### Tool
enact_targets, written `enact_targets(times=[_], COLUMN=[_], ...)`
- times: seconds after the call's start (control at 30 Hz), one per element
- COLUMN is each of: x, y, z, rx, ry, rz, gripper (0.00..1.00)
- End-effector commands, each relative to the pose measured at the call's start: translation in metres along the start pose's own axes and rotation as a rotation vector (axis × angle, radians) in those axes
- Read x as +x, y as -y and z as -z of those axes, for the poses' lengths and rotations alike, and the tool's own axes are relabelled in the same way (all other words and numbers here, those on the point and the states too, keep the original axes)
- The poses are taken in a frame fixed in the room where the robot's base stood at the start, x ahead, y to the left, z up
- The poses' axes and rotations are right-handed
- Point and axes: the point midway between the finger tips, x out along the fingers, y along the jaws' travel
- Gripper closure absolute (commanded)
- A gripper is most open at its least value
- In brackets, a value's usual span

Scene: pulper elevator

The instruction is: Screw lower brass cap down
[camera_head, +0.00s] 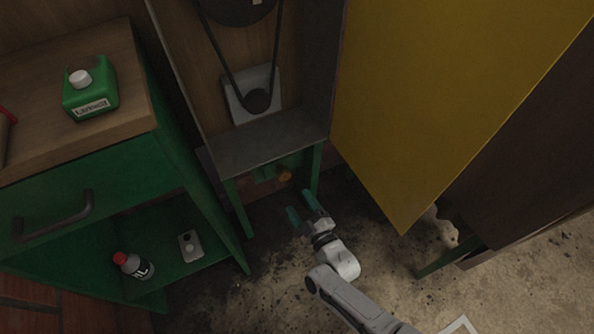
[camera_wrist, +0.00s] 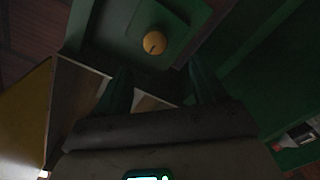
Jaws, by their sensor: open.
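The lower brass cap (camera_head: 285,175) shows in the head view low under the machine's shelf, on a green housing between green legs. In the wrist view the brass cap (camera_wrist: 154,43) is a round disc with a dark slot, set on a green plate. My gripper (camera_head: 304,210) is open and empty, with dark green fingers, in front of and below the cap. In the wrist view its two fingers (camera_wrist: 155,88) point toward the cap, one to each side below it, apart from it. The cap's thread is hidden.
A green workbench (camera_head: 130,165) stands left, with a green canister (camera_head: 90,88) on top. A bottle (camera_head: 133,265) and a small grey box (camera_head: 190,246) are on its lower shelf. A yellow panel (camera_head: 430,100) hangs right. Stained floor (camera_head: 395,285) is open around my arm.

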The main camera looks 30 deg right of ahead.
Motion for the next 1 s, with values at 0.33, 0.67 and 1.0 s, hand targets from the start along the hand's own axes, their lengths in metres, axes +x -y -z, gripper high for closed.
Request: enact_targets(times=[0.33, 0.67, 1.0], x=[0.02, 0.062, 0.096], y=[0.002, 0.001, -0.002], z=[-0.001, -0.002, 0.0], rx=[-0.015, -0.013, -0.013], ry=[-0.011, -0.01, -0.01], rz=[-0.033, -0.032, -0.032], gripper=[0.3, 0.3, 0.3])
